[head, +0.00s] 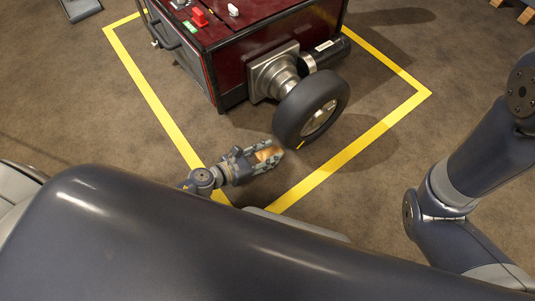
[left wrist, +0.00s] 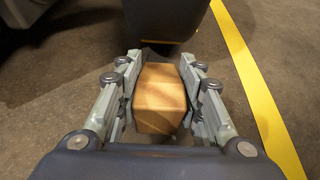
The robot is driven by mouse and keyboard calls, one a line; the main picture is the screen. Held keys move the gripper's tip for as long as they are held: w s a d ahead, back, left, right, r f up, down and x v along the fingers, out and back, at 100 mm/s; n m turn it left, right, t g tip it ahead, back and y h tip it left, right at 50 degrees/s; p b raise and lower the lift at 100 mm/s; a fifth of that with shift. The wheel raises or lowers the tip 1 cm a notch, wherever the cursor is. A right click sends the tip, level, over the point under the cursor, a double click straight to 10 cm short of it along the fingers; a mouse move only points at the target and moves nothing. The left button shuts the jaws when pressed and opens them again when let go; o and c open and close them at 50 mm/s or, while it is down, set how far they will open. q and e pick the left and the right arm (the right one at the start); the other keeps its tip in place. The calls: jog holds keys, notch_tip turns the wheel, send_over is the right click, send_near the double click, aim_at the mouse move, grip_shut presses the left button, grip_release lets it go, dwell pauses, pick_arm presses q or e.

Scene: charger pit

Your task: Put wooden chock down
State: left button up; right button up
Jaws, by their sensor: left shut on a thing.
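The wooden chock (head: 269,155) is a light brown block. My left gripper (head: 266,158) is shut on it, close to the floor at the near side of the black wheel (head: 311,108). In the left wrist view the chock (left wrist: 160,98) sits between both fingers of the left gripper (left wrist: 162,95), with the dark tyre (left wrist: 166,20) just beyond it. I cannot tell whether the chock touches the floor or the tyre. My right gripper does not show; an arm link of mine is at the right of the head view.
The wheel belongs to a dark red cart (head: 245,25) with a red knob (head: 199,17) on top. Yellow tape (head: 350,150) marks a box on the brown floor around the cart; it also runs along the right in the left wrist view (left wrist: 255,80). Floor right of the tape is clear.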

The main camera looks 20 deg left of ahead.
pick_arm(q)
jog(key=shift+f, duration=0.2)
jog(key=o, duration=1.1)
jog(key=shift+r, duration=0.1)
jog(key=shift+r, duration=0.25)
jog(key=p+v, duration=0.3)
jog(key=v, duration=0.9)
